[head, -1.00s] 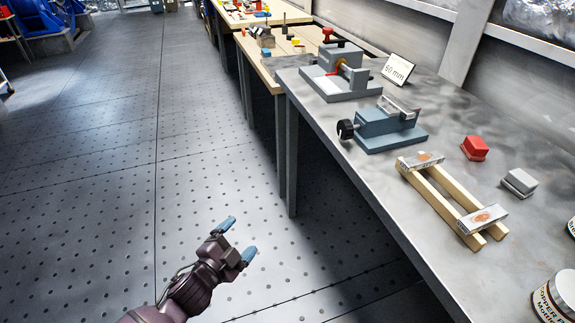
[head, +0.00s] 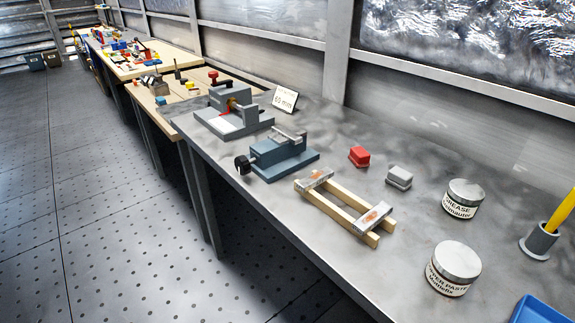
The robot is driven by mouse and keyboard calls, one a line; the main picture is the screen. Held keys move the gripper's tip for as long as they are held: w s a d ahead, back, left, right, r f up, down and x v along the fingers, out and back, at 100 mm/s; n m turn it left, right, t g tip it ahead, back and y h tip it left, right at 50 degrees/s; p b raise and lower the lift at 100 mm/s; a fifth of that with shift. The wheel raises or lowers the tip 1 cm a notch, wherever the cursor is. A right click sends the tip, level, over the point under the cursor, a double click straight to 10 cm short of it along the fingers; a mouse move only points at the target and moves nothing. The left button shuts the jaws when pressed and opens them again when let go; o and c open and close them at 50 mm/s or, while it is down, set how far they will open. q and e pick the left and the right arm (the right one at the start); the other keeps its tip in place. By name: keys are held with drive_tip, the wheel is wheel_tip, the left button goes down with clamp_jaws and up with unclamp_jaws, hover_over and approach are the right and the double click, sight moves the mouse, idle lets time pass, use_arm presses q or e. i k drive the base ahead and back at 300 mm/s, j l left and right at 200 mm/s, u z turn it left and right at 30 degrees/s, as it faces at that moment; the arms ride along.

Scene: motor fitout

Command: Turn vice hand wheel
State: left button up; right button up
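The blue-grey vice (head: 283,158) stands on the grey workbench in the head view, near the bench's front edge. Its black hand wheel (head: 243,165) is at the vice's left end and sticks out toward the front edge. A light metal piece lies across the top of the vice by its jaws; I cannot tell whether it is clamped. Neither of my grippers shows in the head view now, so nothing of mine is seen near the wheel.
A grey press-like device (head: 232,112) stands behind the vice, beside a "60 mm" sign (head: 285,100). A wooden frame (head: 345,207), a red block (head: 359,156), a grey block (head: 399,176) and two jars (head: 456,268) are to the right. The floor (head: 120,230) before the bench is clear.

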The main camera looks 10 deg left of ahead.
sight(242, 164)
drive_tip(key=j+z, duration=0.1)
drive_tip(key=z, duration=0.3)
drive_tip(key=j+z, duration=0.1)
drive_tip(key=z, duration=0.35)
drive_tip(key=j+z, duration=0.15)
drive_tip(key=z, duration=0.25)
drive_tip(key=j+z, duration=0.4)
drive_tip(key=k+j+z, duration=0.1)
drive_tip(key=j+z, duration=0.25)
drive_tip(key=k+j+z, duration=0.15)
drive_tip(key=j+z, duration=0.15)
drive_tip(key=k+j+z, duration=0.45)
drive_tip(key=j, duration=0.25)
drive_tip(key=k+j+z, duration=0.15)
drive_tip(key=k+j, duration=0.75)
drive_tip(key=k+j+z, duration=0.05)
